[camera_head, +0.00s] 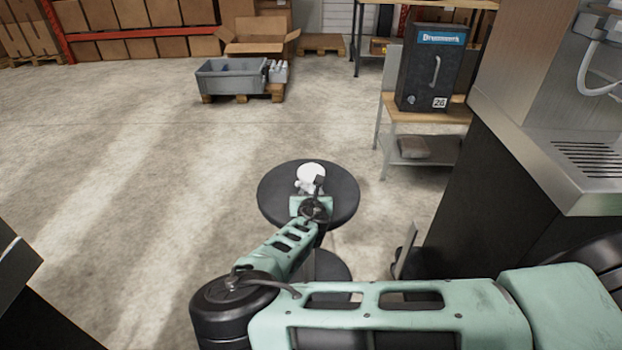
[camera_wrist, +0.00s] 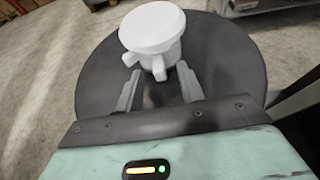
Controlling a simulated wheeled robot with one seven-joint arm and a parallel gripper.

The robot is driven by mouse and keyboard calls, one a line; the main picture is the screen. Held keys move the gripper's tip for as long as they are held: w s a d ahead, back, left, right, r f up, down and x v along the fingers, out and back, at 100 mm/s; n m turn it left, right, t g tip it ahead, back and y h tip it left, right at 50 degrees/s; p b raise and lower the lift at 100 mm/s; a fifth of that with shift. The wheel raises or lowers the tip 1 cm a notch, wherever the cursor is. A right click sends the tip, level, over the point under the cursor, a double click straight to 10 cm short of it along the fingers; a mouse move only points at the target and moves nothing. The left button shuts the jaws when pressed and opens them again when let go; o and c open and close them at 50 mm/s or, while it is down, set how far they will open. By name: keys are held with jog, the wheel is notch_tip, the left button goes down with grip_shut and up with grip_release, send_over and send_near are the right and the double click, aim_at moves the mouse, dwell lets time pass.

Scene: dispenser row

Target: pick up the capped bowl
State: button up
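The capped bowl (camera_head: 312,172) is white with a round lid and stands upright on a round black table (camera_head: 345,195). In the wrist view the bowl (camera_wrist: 152,28) is just beyond my gripper (camera_wrist: 158,78), with small white projections below its lid. The two grey fingers are spread apart, with a dark gap between them. Their tips reach the near side of the bowl; I cannot tell whether they touch it. In the head view my gripper (camera_head: 309,190) partly hides the bowl's lower part.
A steel counter with a drain grille (camera_head: 585,160) stands close on the right. A shelf bench (camera_head: 425,148) with a black dispenser box (camera_head: 430,75) is behind it. A grey bin (camera_head: 230,80) on a pallet is far back. Open floor lies left of the table.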

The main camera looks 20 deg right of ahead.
jog(key=shift+w+d+f, duration=0.15)
jog(key=shift+w+f, duration=0.15)
jog(key=shift+w, duration=0.3)
grip_shut()
jog(key=shift+r, duration=0.1)
